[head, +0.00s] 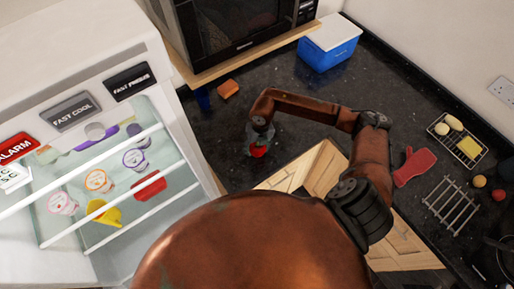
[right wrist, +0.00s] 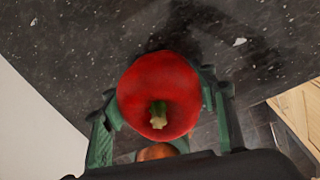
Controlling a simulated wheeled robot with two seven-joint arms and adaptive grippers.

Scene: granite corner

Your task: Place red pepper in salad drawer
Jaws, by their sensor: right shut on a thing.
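The red pepper (right wrist: 158,82) fills the middle of the right wrist view with its pale green stem facing the camera. My right gripper (right wrist: 160,105) is shut on it, with one green finger on each side. In the head view the pepper (head: 258,151) shows small and red below my right gripper (head: 260,138), over the dark counter near its front edge. Whether it touches the counter cannot be told. The fridge (head: 85,75) stands open at the left, its interior showing from above. I cannot make out the salad drawer. My left gripper is not in view.
White-railed fridge shelves hold several tubs (head: 100,181), a yellow item (head: 104,212) and a red item (head: 149,185). A microwave (head: 240,25), orange block (head: 228,88) and blue cool box (head: 329,45) stand at the back. A rack (head: 455,204) and red mitt (head: 415,166) lie right.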

